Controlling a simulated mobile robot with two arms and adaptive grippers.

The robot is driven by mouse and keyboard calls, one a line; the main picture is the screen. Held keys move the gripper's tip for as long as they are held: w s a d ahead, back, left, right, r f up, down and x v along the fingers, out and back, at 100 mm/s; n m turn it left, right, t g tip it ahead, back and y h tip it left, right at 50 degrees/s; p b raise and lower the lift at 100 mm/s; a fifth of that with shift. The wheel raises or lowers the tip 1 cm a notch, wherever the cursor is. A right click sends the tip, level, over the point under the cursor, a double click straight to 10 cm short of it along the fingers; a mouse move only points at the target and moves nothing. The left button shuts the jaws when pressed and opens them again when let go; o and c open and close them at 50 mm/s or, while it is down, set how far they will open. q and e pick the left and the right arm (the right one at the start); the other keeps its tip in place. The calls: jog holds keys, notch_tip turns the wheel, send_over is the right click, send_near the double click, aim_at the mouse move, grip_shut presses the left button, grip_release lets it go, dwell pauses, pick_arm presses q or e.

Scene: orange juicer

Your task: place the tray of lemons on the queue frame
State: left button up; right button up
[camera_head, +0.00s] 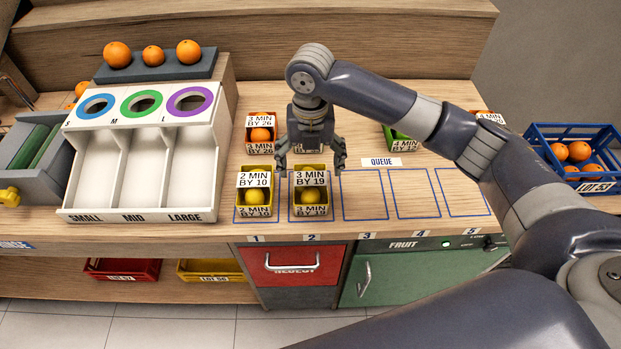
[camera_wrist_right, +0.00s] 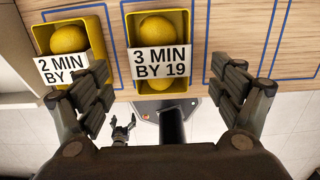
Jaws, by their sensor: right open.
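A yellow tray of lemons (camera_head: 310,211) with the card "3 MIN BY 19" stands in queue frame 2; it also shows in the right wrist view (camera_wrist_right: 185,38). A second yellow lemon tray (camera_head: 256,211) with the card "2 MIN BY 10" stands in frame 1, and in the wrist view (camera_wrist_right: 97,18). My right gripper (camera_head: 311,166) is open and empty, above and just behind the frame 2 tray. In the wrist view its fingers (camera_wrist_right: 165,95) are spread, apart from the tray. My left gripper (camera_wrist_right: 123,130) shows small there, fingers apart.
Queue frames 3 (camera_head: 364,196), 4 and 5 are empty. Behind stand an orange tray (camera_head: 260,148), a green tray (camera_head: 397,137) and a partly hidden tray under my gripper. The white sorter (camera_head: 140,150) is left; a blue crate of oranges (camera_head: 570,160) is right.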

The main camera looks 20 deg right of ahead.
aim_at(310, 179)
notch_tip(310, 179, up, 5)
jog(key=shift+r+b, duration=0.15)
jog(key=shift+b, duration=0.15)
dwell(0.4)
